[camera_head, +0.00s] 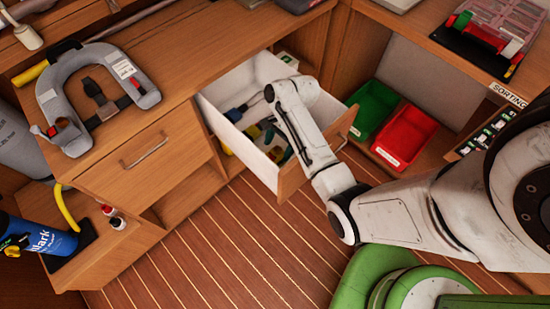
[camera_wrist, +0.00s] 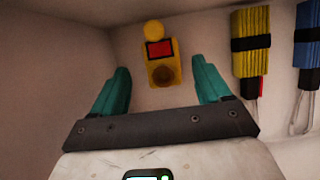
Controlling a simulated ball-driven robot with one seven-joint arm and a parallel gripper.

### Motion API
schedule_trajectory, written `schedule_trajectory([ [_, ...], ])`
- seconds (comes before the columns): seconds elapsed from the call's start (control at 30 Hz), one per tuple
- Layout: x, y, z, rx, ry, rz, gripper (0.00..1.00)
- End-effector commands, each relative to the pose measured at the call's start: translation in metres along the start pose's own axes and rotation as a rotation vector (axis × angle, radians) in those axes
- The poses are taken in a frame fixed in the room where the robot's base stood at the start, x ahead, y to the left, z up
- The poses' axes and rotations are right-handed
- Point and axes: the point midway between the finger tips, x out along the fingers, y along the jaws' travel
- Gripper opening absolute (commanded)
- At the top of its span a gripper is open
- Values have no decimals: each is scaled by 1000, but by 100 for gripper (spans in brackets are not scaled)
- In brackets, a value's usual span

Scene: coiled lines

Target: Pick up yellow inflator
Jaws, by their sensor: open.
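The yellow inflator (camera_wrist: 162,74), a small yellow body with a red panel and a round knob at its far end, lies in a white-walled drawer in the wrist view. My gripper (camera_wrist: 161,65) is open, its two teal fingers on either side of the inflator with gaps to both. Nothing is held. In the head view my arm reaches down into the open drawer (camera_head: 219,120), and the arm partly hides its contents. I cannot tell the inflator apart there.
A yellow coiled line (camera_wrist: 252,30) and a blue one (camera_wrist: 306,50), both with black bands, lie right of the inflator. A green bin (camera_head: 372,108) and a red bin (camera_head: 405,135) stand right of the drawer. A grey horseshoe-shaped item (camera_head: 95,95) lies on the counter.

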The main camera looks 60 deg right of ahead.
Motion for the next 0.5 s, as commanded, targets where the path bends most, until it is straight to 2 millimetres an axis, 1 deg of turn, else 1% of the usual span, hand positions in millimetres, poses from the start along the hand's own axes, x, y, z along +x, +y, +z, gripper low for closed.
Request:
schedule_trajectory([
  [0.03, 5, 0, 0, 0, 0, 1, 77],
  [0.17, 12, 0, 0, -1, 0, 1, 77],
  [0.27, 24, 0, -2, -1, 0, 2, 77],
  [0.4, 45, -2, -3, -1, 0, 2, 77],
  [0.5, 56, -2, -3, -2, 0, 1, 77],
])
